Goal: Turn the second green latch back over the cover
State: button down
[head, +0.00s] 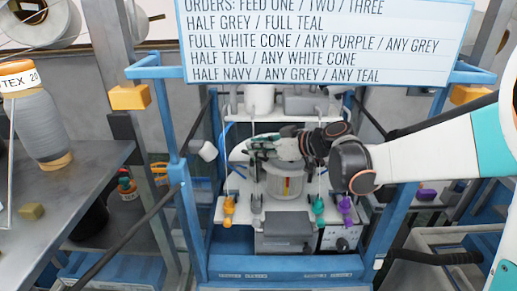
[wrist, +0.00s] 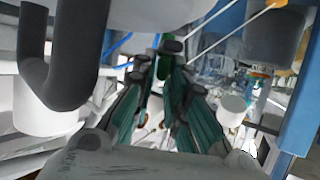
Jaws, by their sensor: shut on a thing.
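My gripper (head: 262,146) reaches in from the right, above the white deck of the machine in the blue frame. Its fingers (wrist: 165,60) are closed on a small green piece (wrist: 163,68), which looks like the green latch. Only a little of it shows between the fingertips. In the head view my fingers hide the latch. A grey round housing with a slotted front (head: 286,183) stands just below my gripper; I cannot tell for sure whether it is the cover. The other latch cannot be picked out.
Yellow (head: 228,210), grey, teal (head: 318,208) and purple (head: 346,208) pieces line the deck's front edge. Blue posts (head: 186,205) stand on both sides of the machine. An orders board (head: 320,45) hangs above. In the wrist view a dark curved tube (wrist: 68,85) is close on the left.

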jog(key=shift+n+g, duration=0.3)
jog(key=shift+n, duration=0.1)
jog(key=c, duration=1.7)
grip_release()
jog(key=shift+y, duration=0.3)
jog(key=v, duration=1.2)
